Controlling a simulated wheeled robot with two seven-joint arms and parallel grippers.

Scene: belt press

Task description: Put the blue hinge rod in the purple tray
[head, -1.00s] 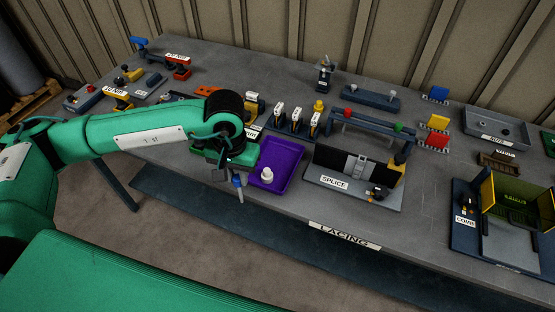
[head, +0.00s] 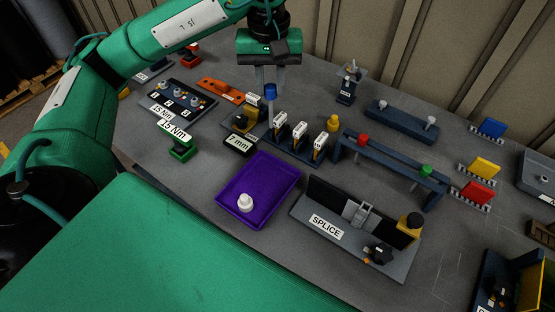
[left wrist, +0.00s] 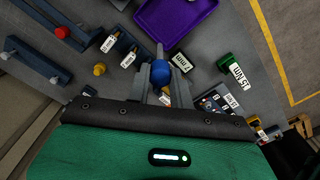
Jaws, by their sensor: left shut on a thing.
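The blue hinge rod (head: 270,91) is held between the two fingers of my left gripper (head: 269,84), its round blue head at the fingertips. The blue head also shows between the fingers in the left wrist view (left wrist: 160,71). The rod is above the table, behind the purple tray and apart from it. The purple tray (head: 275,178) lies flat near the table's front edge, and its corner shows in the left wrist view (left wrist: 178,18). A white knobbed piece (head: 245,202) stands inside the tray's front left part. My right gripper is not in view.
A row of white-faced clips (head: 300,132) stands just right of the held rod. The SPLICE fixture (head: 326,226) is right of the tray. Most of the tray floor is clear.

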